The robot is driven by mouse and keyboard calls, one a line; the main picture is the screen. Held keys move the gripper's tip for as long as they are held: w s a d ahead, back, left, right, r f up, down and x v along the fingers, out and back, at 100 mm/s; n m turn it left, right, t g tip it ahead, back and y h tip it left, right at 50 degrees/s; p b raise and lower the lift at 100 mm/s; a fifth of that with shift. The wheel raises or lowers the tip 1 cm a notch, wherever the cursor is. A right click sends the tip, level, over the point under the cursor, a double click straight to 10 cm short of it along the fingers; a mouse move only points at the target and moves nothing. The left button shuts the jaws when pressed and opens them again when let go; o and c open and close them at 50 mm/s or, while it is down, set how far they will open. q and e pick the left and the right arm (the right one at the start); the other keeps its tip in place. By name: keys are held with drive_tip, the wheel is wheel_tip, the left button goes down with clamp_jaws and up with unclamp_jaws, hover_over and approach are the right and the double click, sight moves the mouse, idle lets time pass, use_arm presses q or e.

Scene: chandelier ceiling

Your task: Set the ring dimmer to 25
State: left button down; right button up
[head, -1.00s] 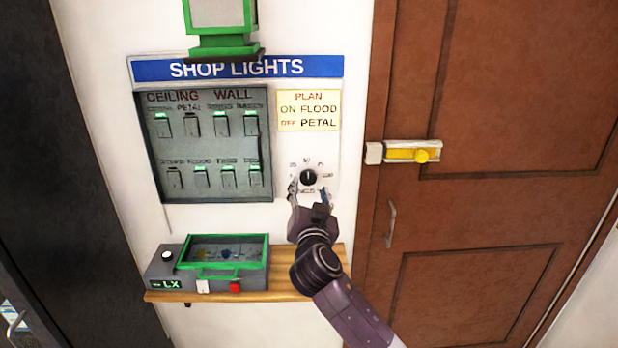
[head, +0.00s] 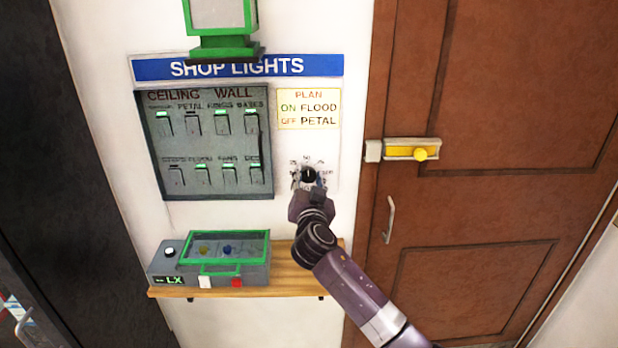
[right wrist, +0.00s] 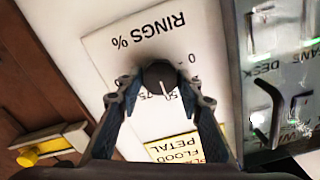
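The ring dimmer is a dark round knob (head: 308,175) on a white plate at the right of the SHOP LIGHTS panel. It also shows in the right wrist view (right wrist: 159,75), which is upside down and reads RINGS %. The knob's white pointer line points at about the 50 mark. The marks 0, 50 and 75 show there. My right gripper (head: 308,182) is at the knob. In the right wrist view its fingers (right wrist: 160,90) stand on either side of the knob, with gaps visible, so it is open. My left gripper is not in view.
A recessed box of labelled switches (head: 208,145) lies left of the dimmer. A yellow plan note (head: 308,109) is above it. A grey LX box (head: 180,272) with a green-framed lid sits on a wooden shelf (head: 300,275) below. A brown door (head: 500,210) with a yellow latch (head: 410,149) is to the right.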

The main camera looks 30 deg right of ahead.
drive_tip(key=c, duration=0.6)
drive_tip(key=shift+c, duration=0.2)
drive_tip(key=shift+n, duration=0.4)
drive_tip(key=shift+n+b, duration=0.4)
drive_tip(key=shift+n, duration=0.5)
drive_tip(key=n, duration=0.3)
drive_tip(key=shift+a, duration=0.1)
drive_tip(key=shift+n, duration=2.1)
